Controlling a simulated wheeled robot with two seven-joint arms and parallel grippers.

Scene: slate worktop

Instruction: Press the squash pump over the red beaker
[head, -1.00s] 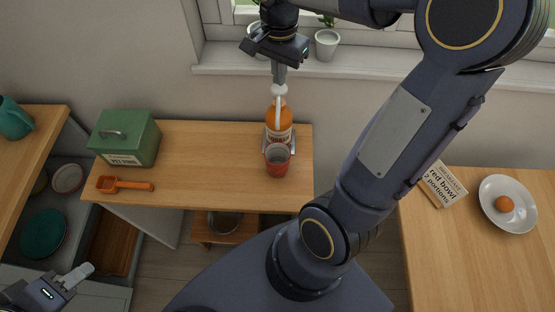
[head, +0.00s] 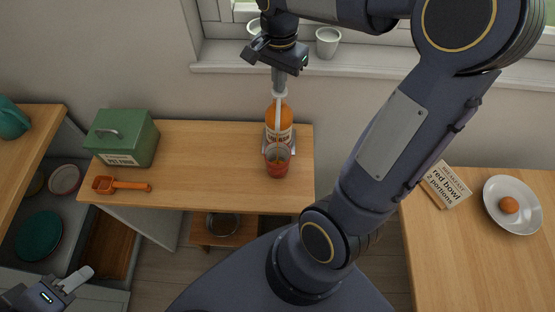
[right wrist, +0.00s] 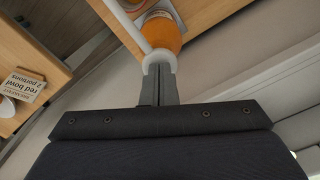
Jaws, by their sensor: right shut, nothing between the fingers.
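The orange squash bottle (head: 281,114) with a white pump top (head: 279,94) stands at the back right of the middle wooden worktop. The red beaker (head: 277,168) stands just in front of it, below the spout, and its inside looks orange. My right gripper (head: 279,86) is shut and empty, pointing down with its fingertips against the pump top. The right wrist view shows the closed fingers (right wrist: 160,72) at the white pump head (right wrist: 160,60), with the orange bottle (right wrist: 160,35) beyond. My left gripper (head: 82,275) is low at the left, away from everything; its jaw opening is unclear.
A green box (head: 124,137) and an orange scoop (head: 122,185) are on the worktop's left. A recipe card (head: 445,185) and a white plate (head: 513,218) with an egg are on the right counter. The windowsill (head: 370,68) with pots is behind my right gripper.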

